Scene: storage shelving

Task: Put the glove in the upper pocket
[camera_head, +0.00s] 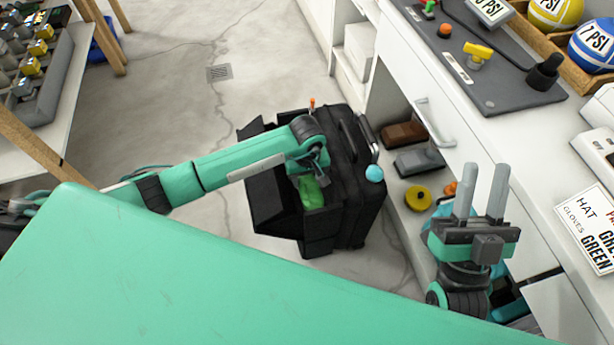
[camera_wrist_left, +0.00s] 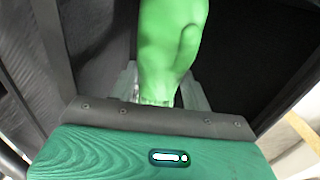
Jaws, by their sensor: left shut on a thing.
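The bright green glove (camera_head: 311,192) is at the opening of a front pocket of the black suitcase (camera_head: 362,190), which stands on the floor with its flaps open. My left gripper (camera_head: 319,172) is shut on the glove, above the pocket. In the left wrist view the glove (camera_wrist_left: 170,45) extends out from between the pale fingers (camera_wrist_left: 160,92), with dark fabric on both sides. How deep the glove sits in the pocket is unclear. My right gripper (camera_head: 481,190) is open and empty, fingers up, in front of the white counter.
The white counter (camera_head: 480,125) with open shelves is right of the suitcase. The shelves hold a brown box (camera_head: 404,133), a grey box (camera_head: 419,161) and a yellow disc (camera_head: 418,198). A sign (camera_head: 590,225) lies on the counter. The floor left of the suitcase is clear.

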